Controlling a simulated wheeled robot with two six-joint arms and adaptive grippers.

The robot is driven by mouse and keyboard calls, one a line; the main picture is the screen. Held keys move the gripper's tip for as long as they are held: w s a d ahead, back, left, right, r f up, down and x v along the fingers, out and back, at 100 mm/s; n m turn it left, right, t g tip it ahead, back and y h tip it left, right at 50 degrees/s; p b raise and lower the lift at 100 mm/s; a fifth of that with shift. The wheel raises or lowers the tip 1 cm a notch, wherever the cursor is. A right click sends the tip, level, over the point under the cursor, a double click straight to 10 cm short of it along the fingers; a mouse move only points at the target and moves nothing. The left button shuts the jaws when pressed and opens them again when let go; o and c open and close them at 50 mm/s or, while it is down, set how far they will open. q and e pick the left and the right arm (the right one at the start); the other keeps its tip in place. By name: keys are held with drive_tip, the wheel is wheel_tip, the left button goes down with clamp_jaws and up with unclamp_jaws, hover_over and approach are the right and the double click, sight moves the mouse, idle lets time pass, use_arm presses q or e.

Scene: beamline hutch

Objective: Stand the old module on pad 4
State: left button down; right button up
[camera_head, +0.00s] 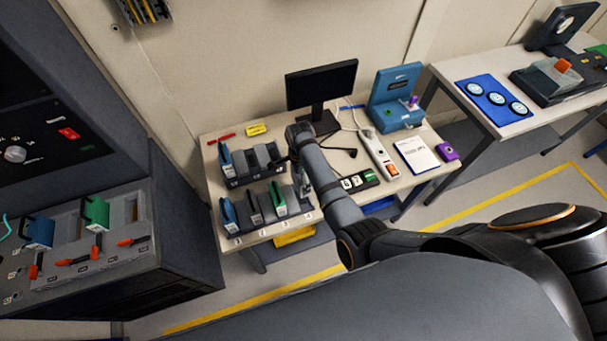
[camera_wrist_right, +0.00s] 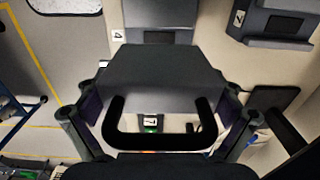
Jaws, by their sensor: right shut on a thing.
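My right gripper (camera_head: 299,170) reaches down over the two slotted racks on the table. In the right wrist view its fingers (camera_wrist_right: 158,112) are shut on a grey module (camera_wrist_right: 165,75) with a black loop handle. In the head view my own arm mostly hides this module. A grey block with a small label, which looks like a 4 (camera_wrist_right: 118,36), shows just beyond the module in the wrist view. I cannot tell whether the module touches it. My left gripper is not in view.
The front rack holds a blue module (camera_head: 229,214), a grey one (camera_head: 254,207) and a green one (camera_head: 278,198). Another blue module (camera_head: 225,158) stands in the back rack. A monitor (camera_head: 322,85), a blue device (camera_head: 395,97) and a number display (camera_head: 359,181) stand nearby.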

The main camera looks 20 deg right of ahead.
drive_tip(key=shift+f, duration=0.35)
drive_tip(key=shift+d+f+b, duration=0.15)
drive_tip(key=shift+f+b, duration=0.15)
drive_tip(key=shift+f, duration=0.4)
wheel_tip(320, 180, down, 5)
drive_tip(key=b, duration=0.4)
drive_tip(key=shift+b, duration=0.4)
drive_tip(key=shift+f+b, duration=0.25)
drive_tip(key=shift+b, duration=0.15)
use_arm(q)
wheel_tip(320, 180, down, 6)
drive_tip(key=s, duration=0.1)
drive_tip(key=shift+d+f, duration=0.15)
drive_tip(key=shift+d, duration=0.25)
use_arm(e)
drive_tip(key=shift+r, duration=0.1)
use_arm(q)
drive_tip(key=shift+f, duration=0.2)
use_arm(e)
drive_tip(key=shift+f, duration=0.55)
